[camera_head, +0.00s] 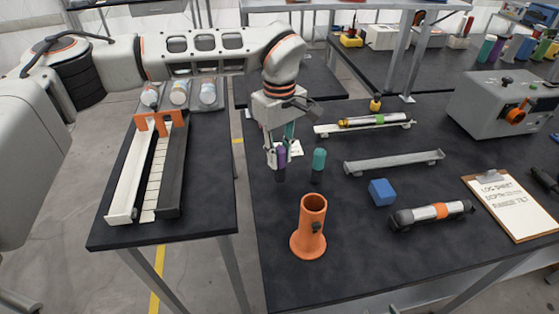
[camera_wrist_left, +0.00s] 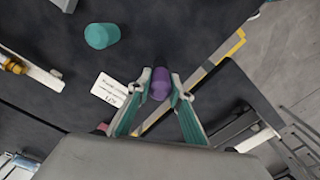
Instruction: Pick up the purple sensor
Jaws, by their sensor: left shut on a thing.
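The purple sensor (camera_head: 280,158) is a small upright cylinder near the left edge of the dark main table. My left gripper (camera_head: 277,157) comes down over it from above, with its fingers around it. In the left wrist view the purple sensor (camera_wrist_left: 160,84) sits between the two fingertips of my left gripper (camera_wrist_left: 160,86), which is shut on it. I cannot tell clearly whether its base touches the table. My right gripper is not in view.
A teal cylinder (camera_head: 318,162) stands close to the right of the purple one. An orange holder (camera_head: 311,228) stands in front. A blue cube (camera_head: 382,192), a grey rail (camera_head: 394,162) and a small white card (camera_wrist_left: 109,90) are nearby. A gap separates the left side table (camera_head: 210,200).

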